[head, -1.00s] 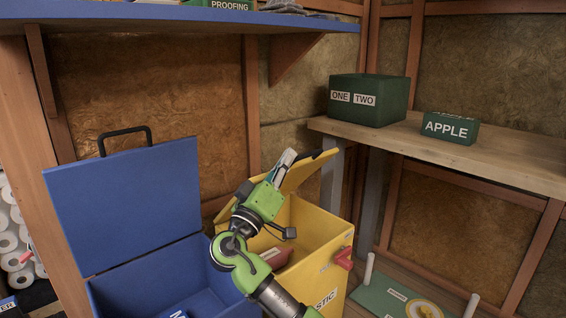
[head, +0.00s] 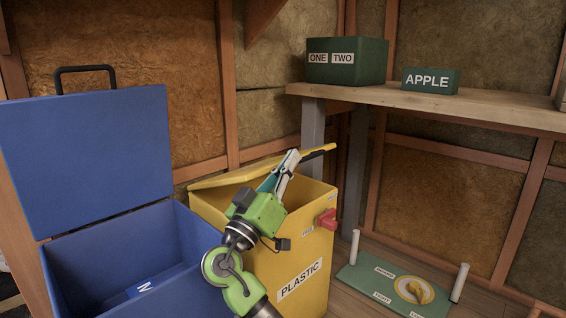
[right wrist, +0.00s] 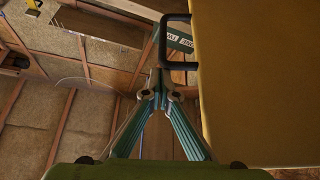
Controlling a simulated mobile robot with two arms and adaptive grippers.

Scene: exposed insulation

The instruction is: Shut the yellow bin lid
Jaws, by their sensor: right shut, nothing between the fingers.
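The yellow bin (head: 312,265), labelled PLASTIC, stands in the middle of the head view. Its yellow lid (head: 228,179) is partly open, at a low slant above the rim, with a black handle (head: 319,152) at its free end. My right gripper (head: 291,157) is shut and empty, in front of the lid near the handle. In the right wrist view the lid (right wrist: 258,85) fills the right side. Its handle (right wrist: 166,42) shows just beyond the fingertips (right wrist: 159,82). I cannot tell whether the fingers touch the lid. My left gripper is not in view.
An open blue bin (head: 85,240) with its lid (head: 85,155) up stands to the left. A wooden shelf (head: 450,108) with green boxes (head: 346,62) is at the back right. A green board (head: 375,283) with white posts lies on the floor at right.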

